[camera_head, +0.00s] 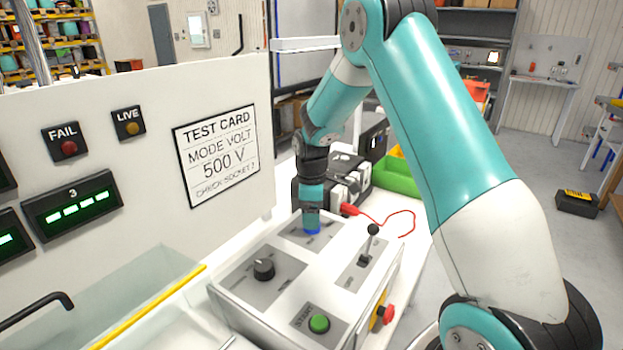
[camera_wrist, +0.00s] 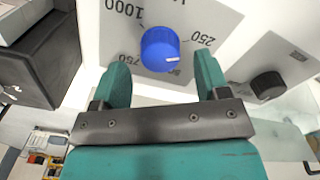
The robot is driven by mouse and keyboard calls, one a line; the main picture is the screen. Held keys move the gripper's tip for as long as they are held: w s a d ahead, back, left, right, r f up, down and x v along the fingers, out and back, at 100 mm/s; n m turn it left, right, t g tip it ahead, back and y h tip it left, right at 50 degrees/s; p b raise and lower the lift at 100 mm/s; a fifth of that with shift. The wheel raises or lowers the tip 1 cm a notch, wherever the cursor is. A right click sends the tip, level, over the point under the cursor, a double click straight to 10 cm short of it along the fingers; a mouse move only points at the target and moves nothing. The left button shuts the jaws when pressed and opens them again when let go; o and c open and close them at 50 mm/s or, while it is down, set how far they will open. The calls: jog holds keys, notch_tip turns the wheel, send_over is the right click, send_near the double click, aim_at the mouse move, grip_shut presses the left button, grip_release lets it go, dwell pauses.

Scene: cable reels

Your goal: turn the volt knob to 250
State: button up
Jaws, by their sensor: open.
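The blue volt knob (camera_wrist: 160,49) sits on a grey dial plate printed 1000, 750 and 250 in the wrist view. Its white pointer mark faces right and slightly down, below the 250 label (camera_wrist: 204,40). My gripper (camera_wrist: 161,66) is open, with one teal finger on each side of the knob's lower part in the picture; I cannot tell whether either touches it. In the head view my gripper (camera_head: 312,205) points down over the blue knob (camera_head: 312,231), at the back of the white control box (camera_head: 325,268).
A black knob (camera_head: 264,269), a lever (camera_head: 368,245), a green start button (camera_head: 319,323) and a red stop button (camera_head: 385,314) are on the same box. A test card (camera_head: 216,155) reading mode volt 500 V is on the panel. A red cable (camera_head: 400,222) lies behind.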

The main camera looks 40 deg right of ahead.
notch_tip(320, 180, up, 15)
jog(key=b, duration=0.1)
jog(key=shift+b, duration=0.4)
jog(key=s+a+r+y, duration=0.1)
jog(key=s+a+r, duration=0.1)
jog(key=s+a, duration=0.9)
jog(key=s+a+f+m+y, duration=0.1)
jog(key=s+a+m+y, duration=0.2)
jog(key=s+a, duration=1)
jog(key=s, duration=0.4)
jog(key=shift+s+f, duration=0.15)
jog(key=shift+f, duration=0.2)
